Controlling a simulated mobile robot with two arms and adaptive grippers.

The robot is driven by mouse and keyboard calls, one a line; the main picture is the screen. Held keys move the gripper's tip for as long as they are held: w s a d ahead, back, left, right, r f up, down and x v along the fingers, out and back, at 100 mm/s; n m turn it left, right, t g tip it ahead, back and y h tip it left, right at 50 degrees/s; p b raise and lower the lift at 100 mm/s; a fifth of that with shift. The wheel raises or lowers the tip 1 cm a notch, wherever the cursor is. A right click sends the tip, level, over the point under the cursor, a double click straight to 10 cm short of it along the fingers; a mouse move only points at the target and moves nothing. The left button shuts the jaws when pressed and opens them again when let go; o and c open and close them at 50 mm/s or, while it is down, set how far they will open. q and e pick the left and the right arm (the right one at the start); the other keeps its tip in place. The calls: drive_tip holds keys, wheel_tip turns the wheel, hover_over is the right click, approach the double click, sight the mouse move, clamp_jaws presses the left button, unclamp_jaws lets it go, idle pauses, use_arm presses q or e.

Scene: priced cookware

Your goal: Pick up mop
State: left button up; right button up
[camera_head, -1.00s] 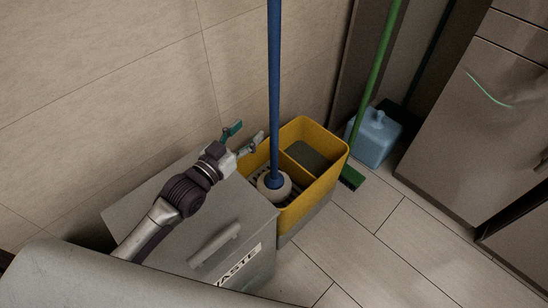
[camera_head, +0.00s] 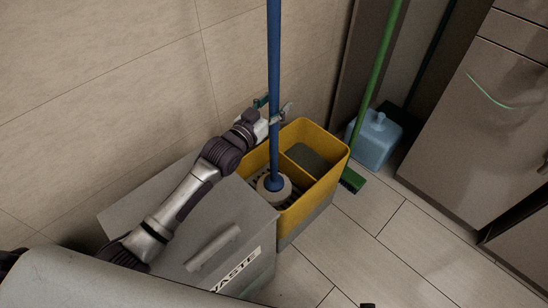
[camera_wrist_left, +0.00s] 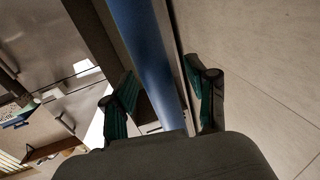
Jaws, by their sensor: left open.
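The mop (camera_head: 274,85) stands upright, with a long blue handle and a white round head in a yellow bucket (camera_head: 318,185). My left gripper (camera_head: 274,112) is at the handle, above the bucket's left part. In the left wrist view the blue mop handle (camera_wrist_left: 147,55) runs between the two green-padded fingers of the left gripper (camera_wrist_left: 160,98). The fingers are open, with a gap visible on at least the left side of the handle. My right gripper is not in view.
A grey waste bin (camera_head: 190,235) stands under my left arm, left of the bucket. A green broom (camera_head: 375,85) and a light blue container (camera_head: 376,140) are right of the bucket. Cabinets (camera_head: 480,130) stand at the right. The tiled floor in front is clear.

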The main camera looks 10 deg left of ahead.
use_arm(q)
drive_tip(key=shift+c, duration=0.4)
clamp_jaws()
drive_tip(key=shift+r, duration=0.25)
